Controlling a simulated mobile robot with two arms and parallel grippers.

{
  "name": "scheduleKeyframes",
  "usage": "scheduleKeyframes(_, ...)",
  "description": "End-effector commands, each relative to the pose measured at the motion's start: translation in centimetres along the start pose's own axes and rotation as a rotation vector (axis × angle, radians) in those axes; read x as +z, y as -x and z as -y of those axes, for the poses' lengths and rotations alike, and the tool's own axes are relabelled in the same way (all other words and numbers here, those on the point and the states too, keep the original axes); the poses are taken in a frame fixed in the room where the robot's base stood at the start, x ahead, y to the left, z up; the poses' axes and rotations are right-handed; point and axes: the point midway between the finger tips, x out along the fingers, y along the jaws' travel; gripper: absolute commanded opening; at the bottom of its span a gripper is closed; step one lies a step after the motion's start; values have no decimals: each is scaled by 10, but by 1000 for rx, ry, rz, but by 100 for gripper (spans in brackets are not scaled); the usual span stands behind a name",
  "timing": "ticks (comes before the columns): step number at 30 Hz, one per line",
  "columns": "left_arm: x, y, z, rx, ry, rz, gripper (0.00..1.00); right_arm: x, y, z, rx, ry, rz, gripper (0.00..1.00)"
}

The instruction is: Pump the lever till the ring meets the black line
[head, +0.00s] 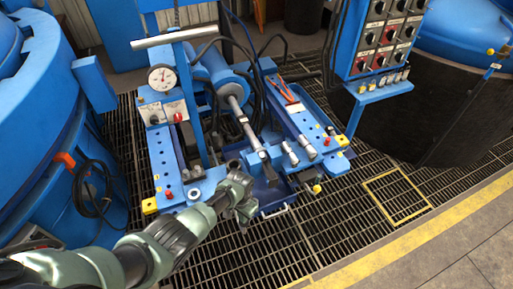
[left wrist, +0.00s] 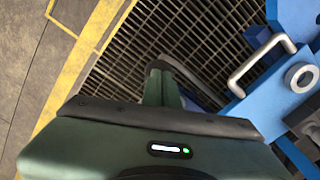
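The blue pump machine (head: 196,190) stands on the grating in the head view. A light grey bar handle (head: 174,37) sits on top of its blue post and looks like the lever; it lies nearly level, tilted slightly. A silver rod (head: 240,118) runs from a blue cylinder (head: 215,72) towards the front. I cannot make out the ring or the black line with certainty. My left gripper (head: 243,212) is at the machine's front edge, well away from the bar handle. Its fingers overlap in view, so their opening is unclear. My right gripper is out of view.
A round gauge (head: 162,77) stands by the post. A control panel (head: 378,38) rises at the right. Large blue vessels flank the machine. A U-shaped metal handle (left wrist: 262,62) shows near my left wrist. Open grating (head: 330,225) lies in front.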

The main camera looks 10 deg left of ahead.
Motion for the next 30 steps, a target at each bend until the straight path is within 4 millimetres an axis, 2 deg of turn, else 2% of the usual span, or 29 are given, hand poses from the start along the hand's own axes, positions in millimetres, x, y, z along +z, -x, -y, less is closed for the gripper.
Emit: scheduleKeyframes(30,7,-53,-12,1,0,1,0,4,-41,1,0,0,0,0)
